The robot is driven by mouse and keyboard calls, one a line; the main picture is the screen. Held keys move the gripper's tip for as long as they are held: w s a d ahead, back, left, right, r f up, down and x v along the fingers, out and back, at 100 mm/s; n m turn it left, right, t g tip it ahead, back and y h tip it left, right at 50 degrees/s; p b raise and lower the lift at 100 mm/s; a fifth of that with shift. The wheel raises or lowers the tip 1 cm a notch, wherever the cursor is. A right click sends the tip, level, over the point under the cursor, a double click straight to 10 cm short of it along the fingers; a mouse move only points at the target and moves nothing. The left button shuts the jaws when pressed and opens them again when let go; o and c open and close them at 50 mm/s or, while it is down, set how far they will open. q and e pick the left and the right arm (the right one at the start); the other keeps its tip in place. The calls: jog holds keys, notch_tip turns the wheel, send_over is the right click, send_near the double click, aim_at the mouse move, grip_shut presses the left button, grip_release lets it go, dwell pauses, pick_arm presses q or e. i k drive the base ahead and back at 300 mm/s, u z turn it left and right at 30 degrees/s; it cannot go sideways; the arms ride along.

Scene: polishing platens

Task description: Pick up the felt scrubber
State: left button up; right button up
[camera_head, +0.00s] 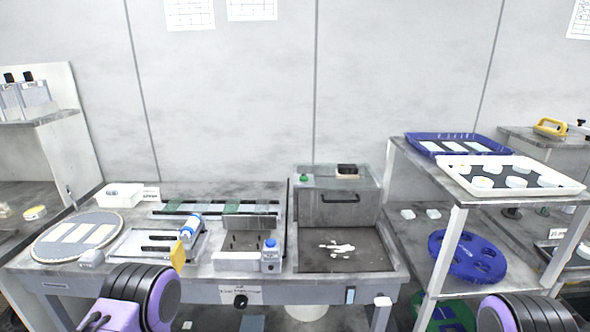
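I cannot tell for sure which thing is the felt scrubber. One candidate is a small dark block with a tan underside (347,171), lying on top of the grey metal box (312,183) at the back of the bench. Another is a yellow-handled tool (550,127) on the far right cabinet top. Only purple and black links of my arms show, at the lower left and lower right. Neither gripper is in view, and neither arm touches anything on the bench.
The bench (200,281) holds a round platen (78,236) with pale strips, a blue-capped bottle (270,256) and a white-blue cylinder (190,228). A shelf rack at right holds a white tray (452,164), a blue tray (420,139) and a blue disc (437,262).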

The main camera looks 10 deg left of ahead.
aim_at(348, 171)
jog(key=u, duration=1.55)
jog(key=i, duration=1.2)
jog(key=z, duration=2.15)
